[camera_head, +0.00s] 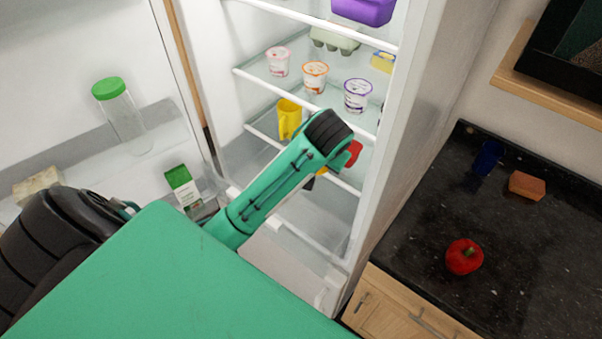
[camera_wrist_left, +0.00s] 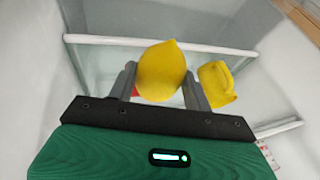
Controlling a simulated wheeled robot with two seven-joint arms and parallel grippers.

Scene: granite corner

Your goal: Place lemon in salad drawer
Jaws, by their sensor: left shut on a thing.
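The yellow lemon (camera_wrist_left: 161,70) is between the two grey fingers of my left gripper (camera_wrist_left: 160,85) in the left wrist view, held by them. In the head view my left arm reaches into the open fridge over the lower shelves. It hides most of the gripper there; only a small yellow patch and a dark part show below the wrist. A pale, box-like front at the bottom of the fridge (camera_head: 268,262) looks like the salad drawer, partly hidden by my arm; I cannot tell how far open it is. My right gripper is out of view.
A yellow mug (camera_head: 289,119) stands on a glass shelf, with yogurt cups (camera_head: 315,77) above. A red thing (camera_head: 353,153) shows beside my wrist. The open door holds a green-lidded bottle (camera_head: 120,112) and a carton (camera_head: 181,186). The right counter holds a red pepper (camera_head: 464,257).

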